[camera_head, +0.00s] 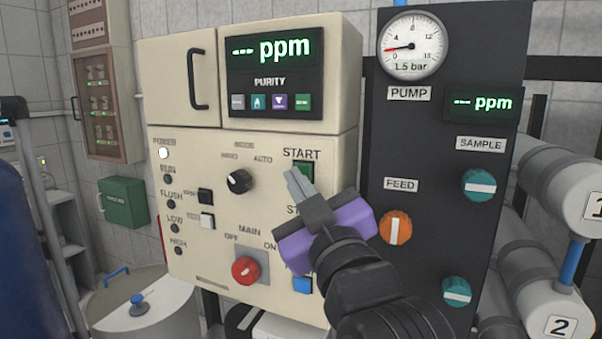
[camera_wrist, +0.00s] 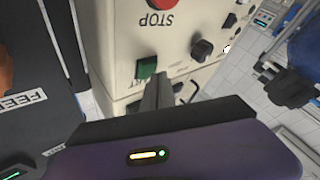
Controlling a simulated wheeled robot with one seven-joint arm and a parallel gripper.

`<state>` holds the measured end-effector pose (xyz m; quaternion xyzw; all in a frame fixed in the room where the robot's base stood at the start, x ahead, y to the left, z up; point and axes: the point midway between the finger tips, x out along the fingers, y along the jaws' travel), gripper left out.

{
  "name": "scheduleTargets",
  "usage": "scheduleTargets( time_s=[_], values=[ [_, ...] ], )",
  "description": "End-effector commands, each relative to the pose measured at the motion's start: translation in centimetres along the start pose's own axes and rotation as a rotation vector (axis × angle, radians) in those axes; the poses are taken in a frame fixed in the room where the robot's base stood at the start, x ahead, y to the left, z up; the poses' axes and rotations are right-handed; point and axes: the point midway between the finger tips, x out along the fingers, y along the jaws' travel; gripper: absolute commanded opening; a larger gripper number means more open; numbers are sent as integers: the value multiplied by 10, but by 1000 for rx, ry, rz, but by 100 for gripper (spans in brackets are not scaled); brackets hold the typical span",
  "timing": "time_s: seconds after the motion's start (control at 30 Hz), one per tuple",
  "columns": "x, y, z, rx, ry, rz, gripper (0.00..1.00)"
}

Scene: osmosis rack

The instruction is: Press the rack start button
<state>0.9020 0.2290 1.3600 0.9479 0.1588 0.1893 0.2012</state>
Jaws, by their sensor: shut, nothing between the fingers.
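The green start button (camera_head: 305,173) is under the START label on the cream control panel (camera_head: 205,255). My gripper (camera_head: 297,182) is shut and empty, with its grey fingertips in front of the button and covering part of it. In the wrist view the green button (camera_wrist: 146,68) shows just beyond the fingers (camera_wrist: 158,90), slightly to their left. I cannot tell whether the fingertips touch the button. The red stop button (camera_wrist: 161,4) shows at the top of the wrist view; my gripper hides it in the head view.
A black mode knob (camera_head: 239,181) is left of the button. A red main switch (camera_head: 246,269) and a blue button (camera_head: 302,285) sit lower. The dark panel (camera_head: 415,165) at right carries a gauge (camera_head: 412,45), an orange feed valve (camera_head: 396,228) and teal valves (camera_head: 479,185).

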Motion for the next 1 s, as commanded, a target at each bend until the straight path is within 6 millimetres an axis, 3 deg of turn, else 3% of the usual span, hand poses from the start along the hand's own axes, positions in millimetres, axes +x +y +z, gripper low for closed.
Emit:
scheduleTargets(
  time_s=[1.0],
  values=[
    [6, 5, 5, -1, 0, 1, 0]
  ],
)
